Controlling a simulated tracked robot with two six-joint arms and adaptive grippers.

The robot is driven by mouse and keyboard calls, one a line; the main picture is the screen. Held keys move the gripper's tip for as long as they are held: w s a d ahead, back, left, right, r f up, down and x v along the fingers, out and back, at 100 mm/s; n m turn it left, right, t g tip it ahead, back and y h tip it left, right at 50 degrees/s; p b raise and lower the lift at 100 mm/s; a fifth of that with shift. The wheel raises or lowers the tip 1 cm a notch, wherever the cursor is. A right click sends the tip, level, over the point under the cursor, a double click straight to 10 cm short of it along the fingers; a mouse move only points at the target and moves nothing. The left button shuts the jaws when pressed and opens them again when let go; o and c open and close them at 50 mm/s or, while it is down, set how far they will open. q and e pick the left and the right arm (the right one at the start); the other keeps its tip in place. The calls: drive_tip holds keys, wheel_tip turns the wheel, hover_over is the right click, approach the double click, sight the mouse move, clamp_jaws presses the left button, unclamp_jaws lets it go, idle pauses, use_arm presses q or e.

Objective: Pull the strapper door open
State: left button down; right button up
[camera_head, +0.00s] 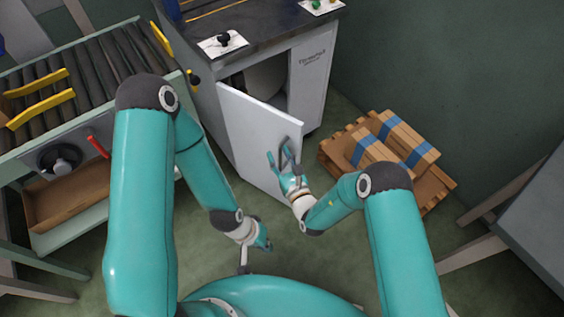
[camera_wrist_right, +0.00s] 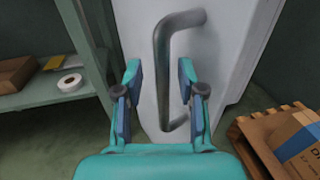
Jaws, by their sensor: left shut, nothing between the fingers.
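The strapper (camera_head: 312,75) is a grey cabinet with a dark top. Its white door (camera_head: 245,130) stands partly open, its right edge swung away from the body, and a dark interior shows behind it. The grey bar handle (camera_head: 284,146) is on the door's outer face near that edge. My right gripper (camera_head: 286,166) is at the handle with fingers apart. In the right wrist view the handle (camera_wrist_right: 162,50) runs between the open fingers of the gripper (camera_wrist_right: 158,82), with gaps visible beside it. My left gripper (camera_head: 262,245) is shut and empty, low in front of the door.
A roller conveyor (camera_head: 88,65) with yellow guides stands at the left, with a shelf beneath. A wooden pallet (camera_head: 432,187) with cardboard boxes (camera_head: 408,136) lies right of the door. A grey table (camera_head: 530,215) is at the right edge. Green floor is clear before the door.

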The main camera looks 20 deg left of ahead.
drive_tip(key=v, duration=1.2)
